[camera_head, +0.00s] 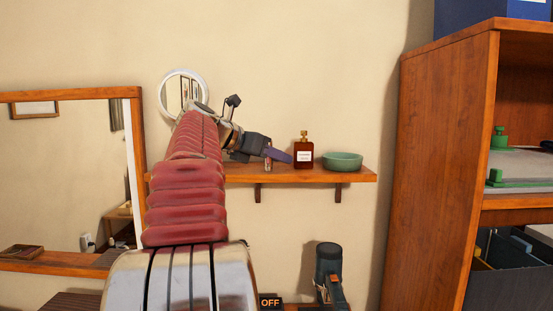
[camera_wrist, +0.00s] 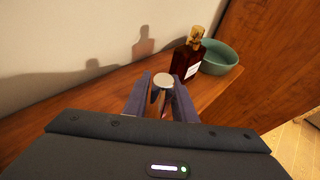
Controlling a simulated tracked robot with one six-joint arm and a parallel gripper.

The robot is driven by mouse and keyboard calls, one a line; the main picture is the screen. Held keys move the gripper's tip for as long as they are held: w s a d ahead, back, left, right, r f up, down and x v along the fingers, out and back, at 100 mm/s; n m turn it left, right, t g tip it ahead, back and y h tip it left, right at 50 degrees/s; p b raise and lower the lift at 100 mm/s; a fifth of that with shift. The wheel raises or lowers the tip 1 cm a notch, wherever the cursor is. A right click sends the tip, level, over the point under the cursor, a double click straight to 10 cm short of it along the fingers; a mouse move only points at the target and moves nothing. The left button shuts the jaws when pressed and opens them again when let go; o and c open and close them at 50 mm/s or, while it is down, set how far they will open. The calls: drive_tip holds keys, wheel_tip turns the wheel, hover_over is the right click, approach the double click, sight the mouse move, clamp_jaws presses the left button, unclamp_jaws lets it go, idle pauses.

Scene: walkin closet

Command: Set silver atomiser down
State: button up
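The silver atomiser (camera_head: 268,160) is a small slim cylinder at the wooden shelf (camera_head: 300,174) in the head view. In the wrist view its round silver top (camera_wrist: 163,81) shows between the two dark fingers. My gripper (camera_head: 280,156) reaches in from the left, low over the shelf, with its fingers on both sides of the atomiser; it also shows in the wrist view (camera_wrist: 162,92). It looks shut on the atomiser, which is about upright. The atomiser's base is at or just above the shelf top; I cannot tell whether it touches.
A brown bottle with a gold cap (camera_head: 303,152) stands close right of the atomiser. A green bowl (camera_head: 343,161) is farther right, near the shelf end. A round mirror (camera_head: 165,92) is behind my arm. A wooden cabinet (camera_head: 433,170) stands at right.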

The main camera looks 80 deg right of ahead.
drive_tip(key=v, duration=1.2)
idle(0.6)
drive_tip(key=w+a+f+m+t+y, duration=0.2)
drive_tip(key=w+a+f+t, duration=0.3)
drive_tip(key=w+a+f, duration=0.65)
drive_tip(key=w+a+f+m+t+y, duration=0.2)
drive_tip(key=w+a+f+t, duration=0.5)
drive_tip(key=a, duration=0.7)
drive_tip(key=s+a+f+m+y, duration=0.3)
drive_tip(key=a+f, duration=0.7)
drive_tip(key=a, duration=0.4)
drive_tip(key=s+a+f+m+y, duration=0.3)
drive_tip(key=a+f+m+y, duration=0.1)
drive_tip(key=a+f, duration=0.7)
drive_tip(key=a, duration=0.2)
drive_tip(key=shift+a+t+y, duration=0.3)
drive_tip(key=shift+a+t, duration=0.05)
drive_tip(key=shift+t, duration=0.05)
